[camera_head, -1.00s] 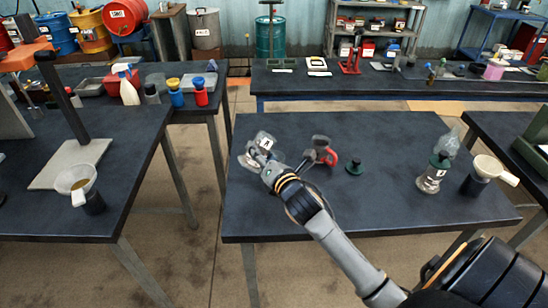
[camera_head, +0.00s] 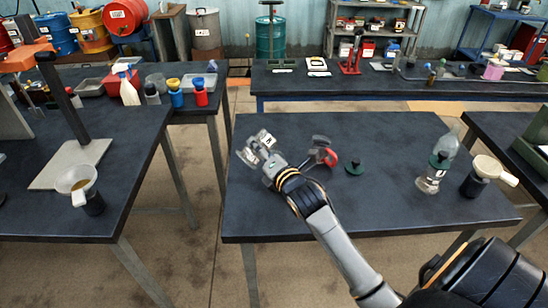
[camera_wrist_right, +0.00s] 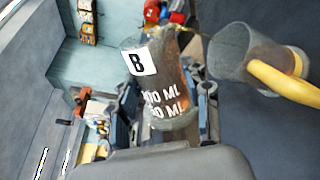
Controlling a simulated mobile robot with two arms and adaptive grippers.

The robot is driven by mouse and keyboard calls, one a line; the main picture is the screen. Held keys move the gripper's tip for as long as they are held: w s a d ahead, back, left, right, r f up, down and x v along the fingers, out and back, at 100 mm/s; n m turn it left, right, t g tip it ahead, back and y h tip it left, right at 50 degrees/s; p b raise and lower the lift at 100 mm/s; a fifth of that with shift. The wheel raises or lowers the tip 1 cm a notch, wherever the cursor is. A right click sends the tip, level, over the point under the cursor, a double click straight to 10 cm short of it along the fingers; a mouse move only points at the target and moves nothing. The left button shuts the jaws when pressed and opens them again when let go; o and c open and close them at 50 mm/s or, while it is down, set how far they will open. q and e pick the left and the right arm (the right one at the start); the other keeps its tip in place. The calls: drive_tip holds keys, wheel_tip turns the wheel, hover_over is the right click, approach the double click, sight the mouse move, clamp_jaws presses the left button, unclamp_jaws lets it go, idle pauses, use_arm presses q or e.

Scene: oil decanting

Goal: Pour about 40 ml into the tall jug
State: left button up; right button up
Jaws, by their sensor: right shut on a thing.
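My right gripper (camera_head: 264,162) is shut on a clear glass vessel marked B (camera_head: 266,139) above the left part of the middle table. In the right wrist view, vessel B (camera_wrist_right: 160,85) sits between the fingers, with a black letter and white ML marks. A clear cup with a yellow handle (camera_wrist_right: 228,52) is beside it there; its match in the head view is uncertain. I cannot tell which vessel is the tall jug. My left gripper is not in view.
A red-handled item (camera_head: 329,156) lies right of my gripper, near a small dark green stopper (camera_head: 355,167). A pale funnel on a dark cup (camera_head: 484,176) stands at the right edge. The front middle of the table (camera_head: 390,205) is clear.

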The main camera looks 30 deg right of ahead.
drive_tip(key=shift+s+a, duration=0.15)
drive_tip(key=shift+a, duration=0.4)
drive_tip(key=shift+a+f+m+b, duration=0.25)
drive_tip(key=shift+m+b, duration=0.3)
drive_tip(key=shift+m, duration=0.15)
idle(0.8)
drive_tip(key=shift+a, duration=0.15)
idle(0.5)
